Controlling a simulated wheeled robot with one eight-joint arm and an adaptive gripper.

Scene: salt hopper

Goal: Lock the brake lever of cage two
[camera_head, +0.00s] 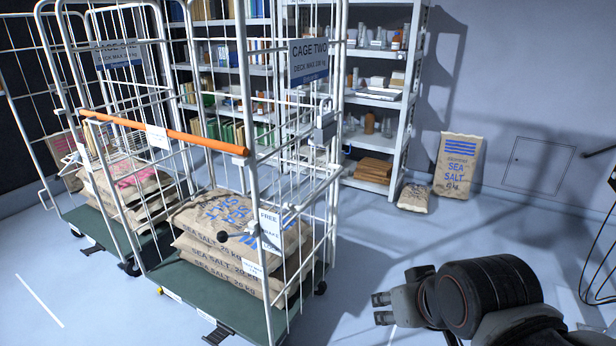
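Cage two is a white wire roll cage with a blue "CAGE TWO" sign (308,60) on its upper right. Low on its near side is a small white plate (270,231) reading "FREE" at the top, with a lower word that looks like "BRAKE". Beside the plate a thin lever ends in a round black knob (222,237), pointing left; its exact setting is hard to tell. My gripper (381,309) is at the lower right, clear of the cage. Its two fingers point left and are apart, with nothing between them.
Salt sacks (225,255) are stacked on cage two's green deck. An orange bar (170,137) crosses its front. A black pedal (217,336) sticks out below. Cage one (118,55) stands left. Shelves (395,110) and salt bags (457,165) are behind. Floor between cage and gripper is clear.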

